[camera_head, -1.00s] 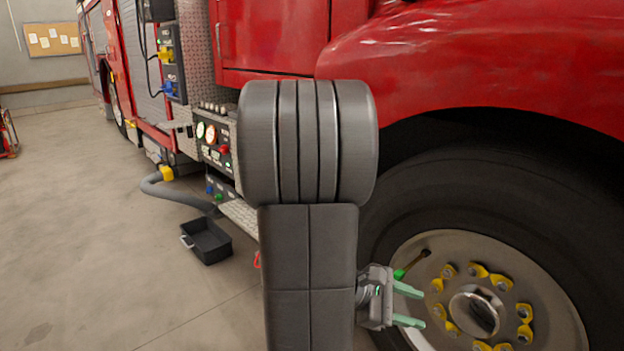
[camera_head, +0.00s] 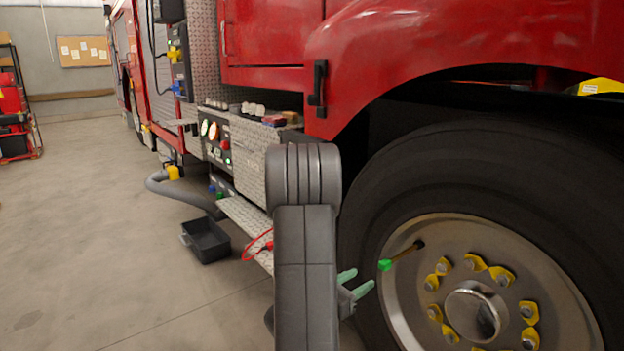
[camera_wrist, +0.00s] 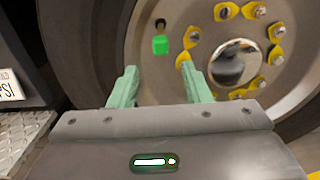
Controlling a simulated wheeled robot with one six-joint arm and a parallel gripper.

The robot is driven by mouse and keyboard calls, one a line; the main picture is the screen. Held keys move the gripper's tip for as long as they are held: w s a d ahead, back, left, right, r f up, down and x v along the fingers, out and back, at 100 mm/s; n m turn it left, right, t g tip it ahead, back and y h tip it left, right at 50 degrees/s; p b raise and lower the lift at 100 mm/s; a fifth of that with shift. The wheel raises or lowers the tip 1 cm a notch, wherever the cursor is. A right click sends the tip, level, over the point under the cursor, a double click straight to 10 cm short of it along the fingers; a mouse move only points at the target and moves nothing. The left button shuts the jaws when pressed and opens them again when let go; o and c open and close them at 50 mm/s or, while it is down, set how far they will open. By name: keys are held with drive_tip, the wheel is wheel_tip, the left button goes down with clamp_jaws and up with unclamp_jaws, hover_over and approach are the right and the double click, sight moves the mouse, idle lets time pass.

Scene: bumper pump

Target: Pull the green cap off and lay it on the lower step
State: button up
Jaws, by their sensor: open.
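The green cap (camera_head: 385,265) sits on the end of a thin brass-coloured valve stem (camera_head: 406,252) that sticks out from the wheel. In the wrist view the cap (camera_wrist: 160,44) is a small green block ahead of the fingertips, between their lines. My gripper (camera_head: 357,282) has pale green fingers and is open and empty, a little left of the cap and apart from it. It also shows in the wrist view (camera_wrist: 158,80). The lower step (camera_head: 236,212) is a metal tread plate low on the truck, left of my arm, which partly hides it.
The big tyre (camera_head: 375,190) and its rim with yellow-tagged nuts (camera_head: 500,276) stand right of my gripper. A red cord loop (camera_head: 256,246) hangs by the step. A black tray (camera_head: 207,240) and a grey hose (camera_head: 175,191) lie on the floor.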

sight(381, 267)
drive_tip(key=shift+x, duration=4.5)
drive_tip(key=shift+c, duration=0.4)
clamp_jaws()
drive_tip(key=b+v, duration=0.1)
drive_tip(key=v, duration=0.5)
drive_tip(key=shift+b, duration=0.4)
